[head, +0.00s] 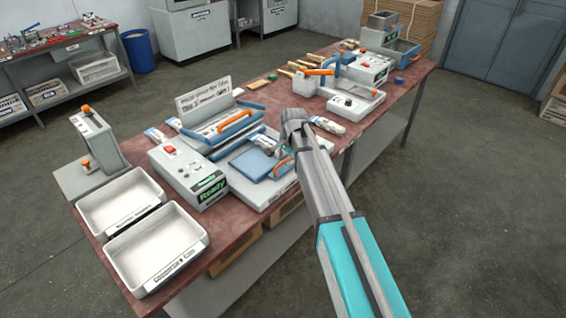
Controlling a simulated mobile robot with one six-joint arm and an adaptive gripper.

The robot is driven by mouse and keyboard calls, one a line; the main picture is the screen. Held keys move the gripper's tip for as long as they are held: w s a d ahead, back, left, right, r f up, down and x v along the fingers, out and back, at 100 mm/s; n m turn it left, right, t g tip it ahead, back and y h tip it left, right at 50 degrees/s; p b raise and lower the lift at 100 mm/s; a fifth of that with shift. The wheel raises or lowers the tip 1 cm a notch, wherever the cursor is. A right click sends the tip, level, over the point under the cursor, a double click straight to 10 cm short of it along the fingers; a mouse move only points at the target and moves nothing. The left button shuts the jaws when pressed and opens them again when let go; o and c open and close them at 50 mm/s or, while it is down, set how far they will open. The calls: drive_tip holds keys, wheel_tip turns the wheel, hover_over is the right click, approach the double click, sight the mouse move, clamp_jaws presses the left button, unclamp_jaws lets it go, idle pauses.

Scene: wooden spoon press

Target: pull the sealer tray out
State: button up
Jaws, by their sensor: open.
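The sealer tray (252,164) is a blue square plate on the light grey base of the sealer, at the middle of the table in the head view. An orange handle (284,166) stands at its right edge. The sealer (222,128) behind it has a blue frame with an orange bar, and a control box (190,177) with a green "Ready" display. My gripper (280,150) is open, close to the orange handle. My wrist partly hides the gripper, and I cannot tell whether the fingers touch the handle.
Two white bins (156,250) stand at the table's near left end, beside a grey device (95,145). Another machine (355,100) and several wooden spoons stand farther right. Wrapped packets (328,126) lie near the sealer. The floor (460,200) to the right is clear.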

drive_tip(key=shift+f, duration=0.2)
clamp_jaws()
idle(0.3)
